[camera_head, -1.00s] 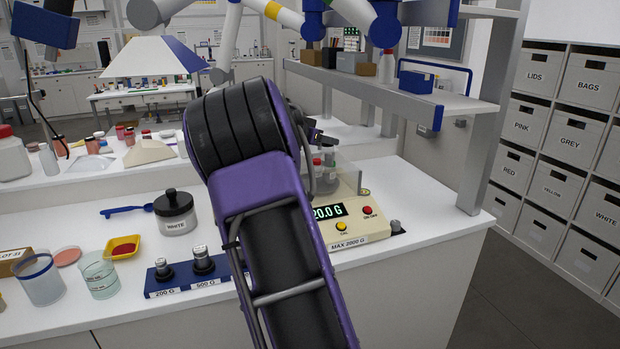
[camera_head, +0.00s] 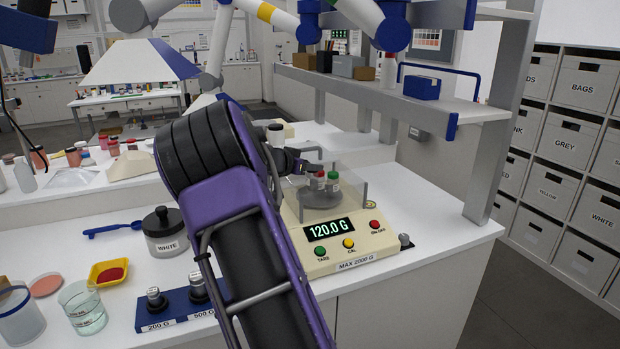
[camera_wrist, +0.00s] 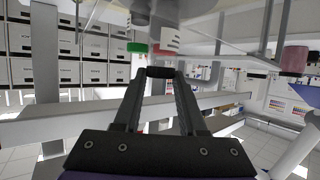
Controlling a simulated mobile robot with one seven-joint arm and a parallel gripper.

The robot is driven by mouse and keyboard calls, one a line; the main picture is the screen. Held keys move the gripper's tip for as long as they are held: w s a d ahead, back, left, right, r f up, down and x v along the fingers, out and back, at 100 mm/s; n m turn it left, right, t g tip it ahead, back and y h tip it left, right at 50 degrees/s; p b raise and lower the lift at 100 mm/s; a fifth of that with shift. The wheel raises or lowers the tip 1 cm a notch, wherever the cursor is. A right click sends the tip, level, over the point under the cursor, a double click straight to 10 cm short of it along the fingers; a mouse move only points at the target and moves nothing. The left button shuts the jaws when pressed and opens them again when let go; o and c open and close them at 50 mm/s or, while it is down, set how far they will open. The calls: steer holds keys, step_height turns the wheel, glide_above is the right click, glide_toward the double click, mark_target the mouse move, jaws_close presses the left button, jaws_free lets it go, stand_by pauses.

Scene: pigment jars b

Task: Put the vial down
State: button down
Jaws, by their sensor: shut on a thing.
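My gripper (camera_head: 313,167) is over the left part of the balance pan (camera_head: 318,197), with its tips beside a red-capped vial (camera_head: 317,181). It is shut on a vial; this seems to be the red-capped one, though the grip itself is hard to make out. A green-capped vial (camera_head: 333,182) stands just to the right. In the wrist view my fingers (camera_wrist: 161,72) come close together, and the green cap (camera_wrist: 137,47) shows just left of their tips. Whether the red-capped vial touches the pan cannot be told. The balance display (camera_head: 328,229) reads 120.0 G.
Clear shield panels and posts (camera_head: 364,192) stand around the pan. A blue weight block (camera_head: 180,312), a white-labelled jar (camera_head: 166,236) and a yellow tray (camera_head: 108,273) are to the left. The counter right of the balance (camera_head: 430,215) is mostly clear.

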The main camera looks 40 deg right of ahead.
mark_target(309, 176)
steer(key=shift+f, duration=1.55)
steer(key=shift+f, duration=0.1)
steer(key=shift+c, duration=2.3)
jaws_free()
steer(key=shift+r, duration=0.2)
steer(key=b+v, duration=0.2)
steer(key=v, duration=1)
